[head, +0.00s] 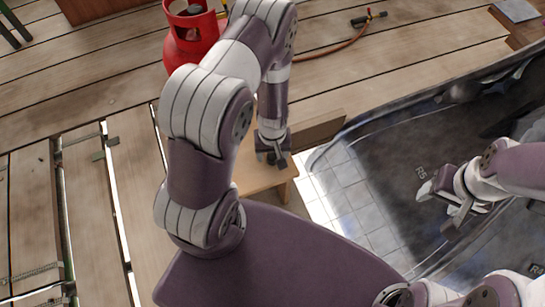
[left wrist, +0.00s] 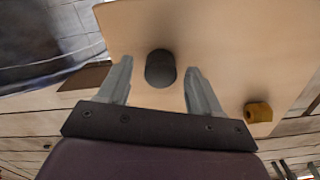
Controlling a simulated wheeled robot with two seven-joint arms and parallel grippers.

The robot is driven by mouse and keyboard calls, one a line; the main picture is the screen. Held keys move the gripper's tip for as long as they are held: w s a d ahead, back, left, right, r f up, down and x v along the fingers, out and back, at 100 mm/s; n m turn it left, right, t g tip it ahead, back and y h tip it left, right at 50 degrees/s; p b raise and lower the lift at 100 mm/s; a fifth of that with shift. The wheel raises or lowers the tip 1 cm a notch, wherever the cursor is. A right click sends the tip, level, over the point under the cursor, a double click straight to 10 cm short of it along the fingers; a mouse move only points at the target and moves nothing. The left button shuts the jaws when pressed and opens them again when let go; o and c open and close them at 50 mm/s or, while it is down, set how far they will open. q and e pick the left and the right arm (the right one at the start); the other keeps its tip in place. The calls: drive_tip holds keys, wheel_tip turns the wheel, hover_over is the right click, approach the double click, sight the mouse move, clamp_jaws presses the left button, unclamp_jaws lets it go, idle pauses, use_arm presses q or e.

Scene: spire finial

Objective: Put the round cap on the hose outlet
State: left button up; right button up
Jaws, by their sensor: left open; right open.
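A dark, round, cap-like piece (left wrist: 160,68) stands on the tan top of a small wooden table (head: 255,181). In the left wrist view it shows between my left gripper's fingertips, with a gap on each side. My left gripper (head: 273,158) is open and points down over the table; in the head view it hides the dark piece. A brass-coloured piece with a hollow end (left wrist: 258,112) lies to the right on the tabletop in the left wrist view. A hose (head: 335,48) ends in a fitting (head: 369,17) on the planks. My right gripper (head: 441,207) is open and empty.
A red gas cylinder (head: 190,38) stands on the plank floor at the top. A large dark mat or sheet (head: 385,145) fills the right side, beside white tiles (head: 345,192). The planks left of my left arm are mostly bare.

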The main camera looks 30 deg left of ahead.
use_arm(q)
drive_tip(key=c, duration=1.1)
drive_tip(key=shift+o, duration=0.2)
use_arm(e)
drive_tip(key=shift+r, duration=0.1)
